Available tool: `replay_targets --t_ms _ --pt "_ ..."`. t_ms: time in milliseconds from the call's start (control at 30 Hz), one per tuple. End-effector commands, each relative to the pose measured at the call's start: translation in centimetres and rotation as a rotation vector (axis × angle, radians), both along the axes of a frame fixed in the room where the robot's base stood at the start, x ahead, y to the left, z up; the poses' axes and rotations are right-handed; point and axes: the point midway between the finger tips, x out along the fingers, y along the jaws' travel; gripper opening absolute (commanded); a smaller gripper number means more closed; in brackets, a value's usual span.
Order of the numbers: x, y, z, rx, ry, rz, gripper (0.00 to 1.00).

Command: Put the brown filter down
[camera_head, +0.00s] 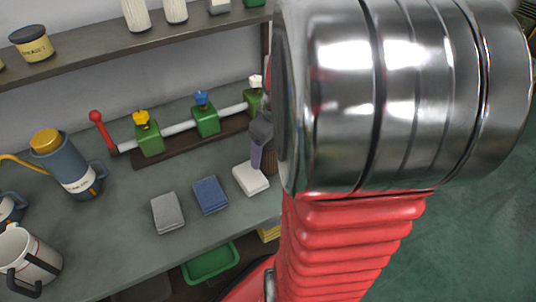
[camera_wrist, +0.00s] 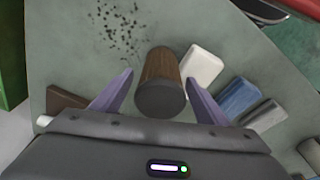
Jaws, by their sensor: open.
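The brown filter (camera_wrist: 163,72) is a short cylinder with brown sides and a dark grey end. In the wrist view it stands on the grey-green bench top between the two purple fingers of my gripper (camera_wrist: 158,97), with a gap on each side. The fingers are open and apart from it. In the head view my gripper (camera_head: 257,155) is largely hidden by my own arm, and a strip of the brown filter (camera_head: 270,162) shows beside it, close to a white folded cloth (camera_head: 250,178).
A blue cloth (camera_head: 210,195) and a grey cloth (camera_head: 168,212) lie left of the white one. Behind stands a rail with green valve blocks (camera_head: 149,138) and a red-knobbed lever (camera_head: 97,117). Dark specks (camera_wrist: 117,28) lie near the filter. A blue-grey jug (camera_head: 75,170) stands at left.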

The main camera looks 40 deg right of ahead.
Motion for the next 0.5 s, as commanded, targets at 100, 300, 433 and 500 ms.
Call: replay_targets --t_ms 100,300,433,500 --pt "0.0 -0.02 0.02 0.0 0.0 0.0 0.63" --pt "-0.01 -0.02 0.02 0.0 0.0 -0.001 0.49" --pt "-0.01 -0.03 0.02 0.0 0.0 -0.001 0.4" --pt "-0.01 -0.03 0.02 0.0 0.0 -0.001 0.35"
